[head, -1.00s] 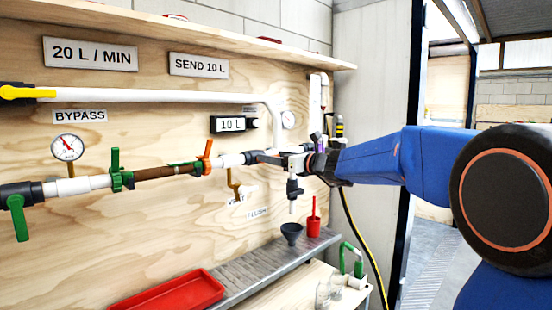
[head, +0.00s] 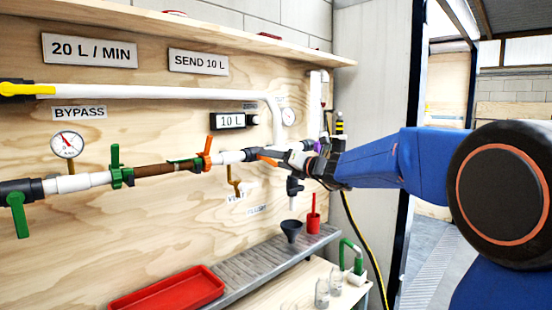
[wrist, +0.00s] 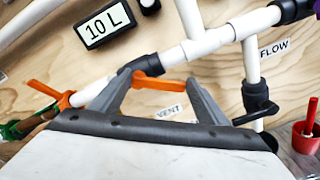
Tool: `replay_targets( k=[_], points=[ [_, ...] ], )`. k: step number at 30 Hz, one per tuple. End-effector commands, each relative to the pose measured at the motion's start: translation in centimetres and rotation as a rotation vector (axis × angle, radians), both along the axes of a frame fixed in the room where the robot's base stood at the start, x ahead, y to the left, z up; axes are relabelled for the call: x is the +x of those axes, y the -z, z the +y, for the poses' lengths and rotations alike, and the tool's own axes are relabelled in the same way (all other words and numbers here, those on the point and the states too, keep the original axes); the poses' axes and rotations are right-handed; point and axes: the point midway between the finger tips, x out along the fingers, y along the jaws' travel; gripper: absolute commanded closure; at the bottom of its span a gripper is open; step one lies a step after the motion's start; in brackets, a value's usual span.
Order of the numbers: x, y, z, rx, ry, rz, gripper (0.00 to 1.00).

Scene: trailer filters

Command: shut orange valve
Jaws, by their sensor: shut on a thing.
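An orange lever handle (wrist: 158,84) spans the gap between my two fingers in the wrist view. It belongs to the black-bodied valve (wrist: 148,65) on the white pipe. My gripper (wrist: 158,80) is shut on this handle, with one finger at each end of it. In the head view my gripper (head: 272,155) is at the pipe, and part of the orange handle (head: 265,158) shows below the fingers. A second orange handle (head: 208,150) stands up on the pipe to the left, apart from my gripper.
A brown pipe section (head: 153,170) lies between the second orange handle and a green valve handle (head: 116,160). The display (head: 232,121) reads 10 L. A funnel (head: 291,230) and red cup (head: 313,222) stand on the grey shelf below. A red tray (head: 168,288) lies at front.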

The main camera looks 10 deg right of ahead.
Motion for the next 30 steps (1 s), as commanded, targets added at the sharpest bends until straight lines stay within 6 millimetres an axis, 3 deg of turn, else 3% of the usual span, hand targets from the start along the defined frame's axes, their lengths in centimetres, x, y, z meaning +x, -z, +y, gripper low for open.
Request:
replay_targets(
  k=[30],
  points=[
    [-1.1,2.4,1.9,0.767,0.001,0.444,0.72]
  ],
)
